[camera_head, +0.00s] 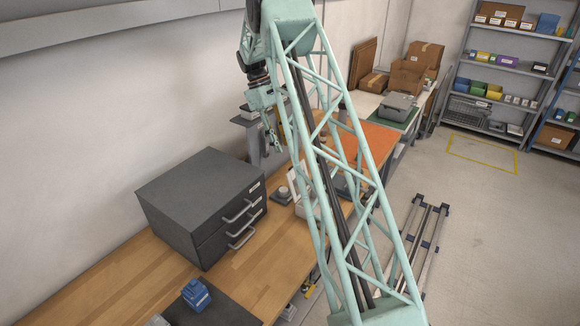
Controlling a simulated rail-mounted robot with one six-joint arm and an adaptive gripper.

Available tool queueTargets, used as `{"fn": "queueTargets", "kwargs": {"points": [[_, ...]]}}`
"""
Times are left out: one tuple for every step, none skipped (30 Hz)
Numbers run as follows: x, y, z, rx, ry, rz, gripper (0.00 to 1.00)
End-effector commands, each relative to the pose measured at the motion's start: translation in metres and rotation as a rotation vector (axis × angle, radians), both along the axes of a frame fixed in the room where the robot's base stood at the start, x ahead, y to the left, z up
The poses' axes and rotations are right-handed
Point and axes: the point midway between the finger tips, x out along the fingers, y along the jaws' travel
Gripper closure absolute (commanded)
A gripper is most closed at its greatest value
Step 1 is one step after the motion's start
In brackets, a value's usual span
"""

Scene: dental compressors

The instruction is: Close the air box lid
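A small white box (299,207) stands on the workbench right of the dark drawer cabinet. A white panel (296,176) stands up at its back and looks like a raised lid. My own lattice arm covers its right part, so I cannot see inside it or be sure that it is the air box. My gripper (274,144) hangs above the bench behind the box, near the wall, with its fingers pointing down. It looks apart from the box. It is small and partly hidden, so I cannot tell how its fingers stand.
A dark drawer cabinet (201,199) stands left of the box. A blue object (196,295) sits on a dark mat at the front. An orange mat (376,140) and a grey case (397,107) lie farther back. Cartons (408,76) and shelves stand behind. Floor at right holds rails (429,237).

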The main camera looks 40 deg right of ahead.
Motion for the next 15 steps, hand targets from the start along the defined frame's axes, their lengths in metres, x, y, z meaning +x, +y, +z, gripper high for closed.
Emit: {"fn": "queueTargets", "kwargs": {"points": [[-0.003, -0.001, -0.006, 0.001, 0.002, -0.001, 0.72], [-0.005, -0.001, -0.01, 0.0, 0.002, 0.0, 0.72], [-0.007, -0.001, -0.015, 0.001, 0.002, -0.001, 0.72], [-0.008, -0.002, -0.019, 0.001, 0.002, -0.001, 0.72], [-0.01, -0.002, -0.022, 0.001, 0.002, -0.001, 0.72], [-0.011, -0.003, -0.027, 0.002, 0.001, -0.001, 0.72], [-0.013, -0.003, -0.031, 0.001, 0.002, -0.001, 0.72], [-0.015, -0.004, -0.034, 0.001, 0.002, -0.001, 0.72], [-0.017, -0.004, -0.039, 0.001, 0.002, -0.001, 0.72], [-0.018, -0.005, -0.043, 0.002, 0.001, -0.001, 0.72], [-0.019, -0.005, -0.046, 0.001, 0.001, -0.002, 0.72], [-0.022, -0.006, -0.051, 0.001, 0.002, -0.002, 0.72], [-0.023, -0.006, -0.055, 0.001, 0.002, -0.002, 0.72], [-0.024, -0.007, -0.058, 0.0, 0.001, -0.001, 0.72], [-0.026, -0.007, -0.063, 0.0, 0.002, -0.001, 0.72]]}}
